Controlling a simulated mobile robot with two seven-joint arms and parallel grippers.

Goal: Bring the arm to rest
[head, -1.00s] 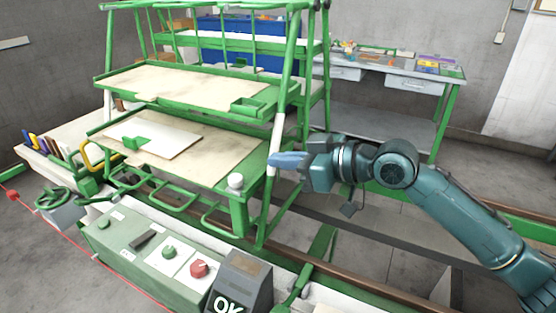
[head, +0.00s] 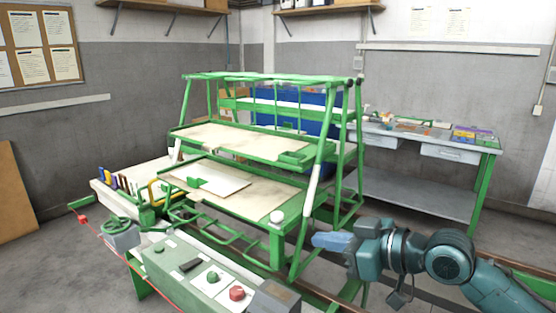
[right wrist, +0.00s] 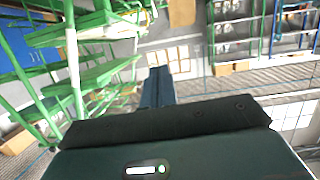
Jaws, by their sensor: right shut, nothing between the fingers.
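My right gripper (head: 328,240) is at the lower right of the head view, pointing left, with its blue fingers together and nothing held. Its arm comes in from the right edge. The gripper appears in front of the right-hand post of the green frame (head: 320,160); I cannot tell the gap between them. In the right wrist view the shut fingers (right wrist: 158,87) point away from the camera, with green framework to their left. My left gripper is not in view.
A control box (head: 205,275) with a red knob (head: 237,293) and a green knob stands at the front. A handwheel (head: 117,224) is at the left. A grey workbench (head: 420,190) with several items stands at the back right. Bare floor (head: 60,255) shows at the left.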

